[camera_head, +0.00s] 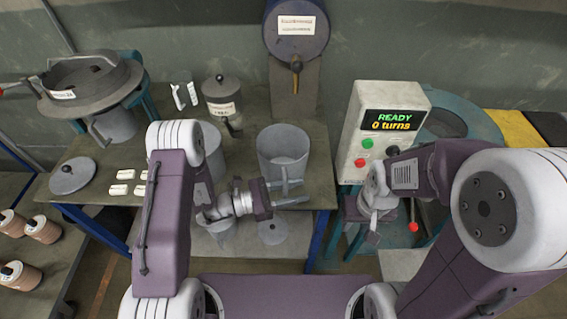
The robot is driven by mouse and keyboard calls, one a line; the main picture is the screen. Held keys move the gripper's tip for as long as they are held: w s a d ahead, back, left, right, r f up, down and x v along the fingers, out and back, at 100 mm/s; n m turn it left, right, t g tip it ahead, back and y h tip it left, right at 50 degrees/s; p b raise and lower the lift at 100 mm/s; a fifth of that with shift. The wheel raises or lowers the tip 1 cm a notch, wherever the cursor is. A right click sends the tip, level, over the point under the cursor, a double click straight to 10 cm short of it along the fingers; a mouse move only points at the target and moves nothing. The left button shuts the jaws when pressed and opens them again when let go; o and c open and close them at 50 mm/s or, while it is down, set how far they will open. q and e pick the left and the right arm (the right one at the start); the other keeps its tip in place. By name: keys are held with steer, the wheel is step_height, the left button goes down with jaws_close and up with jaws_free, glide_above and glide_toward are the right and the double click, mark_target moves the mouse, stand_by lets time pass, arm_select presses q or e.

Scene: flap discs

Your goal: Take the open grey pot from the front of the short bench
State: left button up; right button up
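The open grey pot (281,147) stands upright at the front of the short bench (322,178), its mouth facing up and its interior bare. Its handle (284,180) points toward me. My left gripper (303,192) reaches in from the left at the pot's front, beside the handle. Its two fingers are spread apart, and the handle overlaps them in the picture; I cannot tell whether they touch it. My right gripper (362,222) is beside the control box, away from the pot; its fingers are too unclear to judge.
A lidded grey pot (222,92) with a label stands behind. Another grey vessel (210,137) is partly hidden by my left arm. A control box (377,135) reading "READY 0 turns" stands right of the bench. A round lid (73,175) and white blocks lie at left.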

arm_select(q)
steer(key=shift+a, duration=0.1)
jaws_close()
steer(key=shift+r, duration=0.1)
